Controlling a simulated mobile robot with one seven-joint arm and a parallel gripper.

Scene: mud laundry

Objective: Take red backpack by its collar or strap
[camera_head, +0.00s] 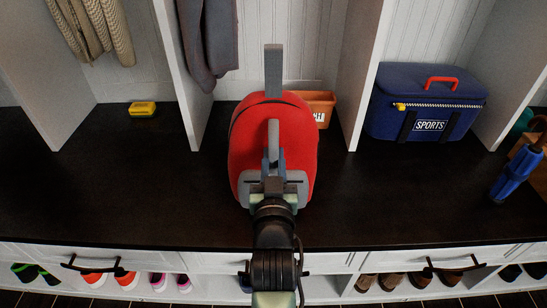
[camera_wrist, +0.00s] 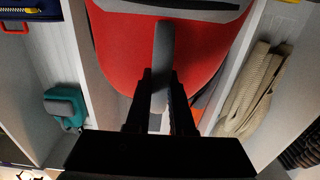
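The red backpack (camera_head: 240,143) stands upright on the dark bench top in the middle cubby. It has grey trim, a tall grey strap or collar piece (camera_head: 273,72) rising above its top, and another grey piece (camera_head: 273,135) on its front. My gripper (camera_head: 272,163) is in front of the backpack and hides part of it. In the wrist view the red backpack (camera_wrist: 120,45) fills the top middle. My gripper's dark fingers (camera_wrist: 160,78) sit close on both sides of a grey strap (camera_wrist: 163,50) and look shut on it. The exact contact is hard to see.
An orange bin (camera_head: 321,103) stands behind the backpack at right. A blue sports bag (camera_head: 427,100) is in the right cubby. A yellow item (camera_head: 142,108) lies in the left cubby. White dividers (camera_head: 362,75) flank the backpack. Grey clothing (camera_head: 209,40) hangs at upper left.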

